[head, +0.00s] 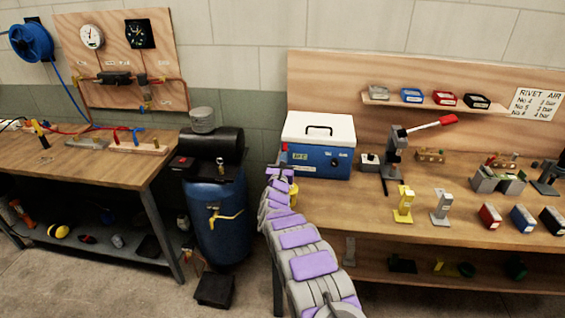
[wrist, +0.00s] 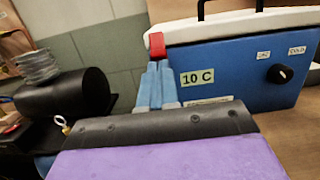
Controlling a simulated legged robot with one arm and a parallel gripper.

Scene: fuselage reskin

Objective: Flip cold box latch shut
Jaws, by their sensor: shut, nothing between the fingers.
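The cold box (head: 320,160) is blue with a white lid (head: 318,129) and a black handle, and stands at the left end of the right bench. In the wrist view its blue front (wrist: 235,75) carries a "10 C" label and a black knob. The red latch (wrist: 157,44) is at the box's left front corner, just under the lid edge. My gripper (wrist: 158,68) is shut and empty, its blue-grey fingertips right at the latch's lower end. Whether they touch it I cannot tell. In the head view my gripper (head: 283,158) is small beside the box's left side.
A blue compressor tank (head: 217,210) with a black cylinder stands left of the bench. A lever press with a red handle (head: 432,122) stands right of the box. Small blocks and tools occupy the right bench. A low shelf of colored boxes is above.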

